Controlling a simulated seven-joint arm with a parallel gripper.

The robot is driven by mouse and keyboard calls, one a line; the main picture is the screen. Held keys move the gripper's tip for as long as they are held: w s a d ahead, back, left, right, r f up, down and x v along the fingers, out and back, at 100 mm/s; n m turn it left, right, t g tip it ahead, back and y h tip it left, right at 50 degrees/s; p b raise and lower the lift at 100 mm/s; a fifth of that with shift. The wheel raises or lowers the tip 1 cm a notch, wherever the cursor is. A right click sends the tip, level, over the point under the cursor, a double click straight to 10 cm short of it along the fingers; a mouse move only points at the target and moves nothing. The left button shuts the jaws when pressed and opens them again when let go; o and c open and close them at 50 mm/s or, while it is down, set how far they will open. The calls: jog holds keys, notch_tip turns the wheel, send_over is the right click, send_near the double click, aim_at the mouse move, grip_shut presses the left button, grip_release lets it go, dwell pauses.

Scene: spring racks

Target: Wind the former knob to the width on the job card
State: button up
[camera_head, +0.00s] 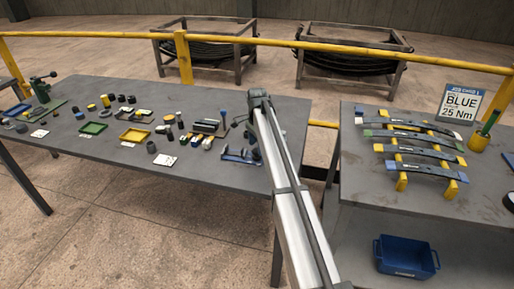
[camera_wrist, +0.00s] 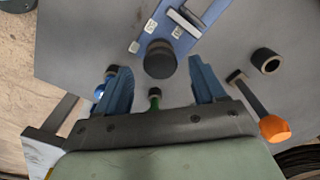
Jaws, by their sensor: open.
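The blue former fixture (camera_wrist: 150,27) lies on the grey bench at the top of the wrist view, with small white labels and a pale bar across it. Its dark round knob (camera_wrist: 160,60) faces my camera at the near end. In the head view the blue fixture (camera_head: 238,155) is near the bench's right end. My gripper (camera_wrist: 155,68) is open, its blue fingers on either side of the knob in the picture; I cannot tell whether they touch it.
A dark ring (camera_wrist: 266,60), an orange-ended tool (camera_wrist: 272,127) and a small green item (camera_wrist: 154,98) show around the gripper. Yellow (camera_head: 135,135) and green (camera_head: 94,128) trays with several small parts fill the left bench. Leaf springs rest on yellow supports (camera_head: 402,181) at right.

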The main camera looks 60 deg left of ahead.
jog(key=shift+f, duration=0.8)
jog(key=shift+c, duration=0.4)
jog(key=c, duration=1)
jog(key=shift+o, duration=0.2)
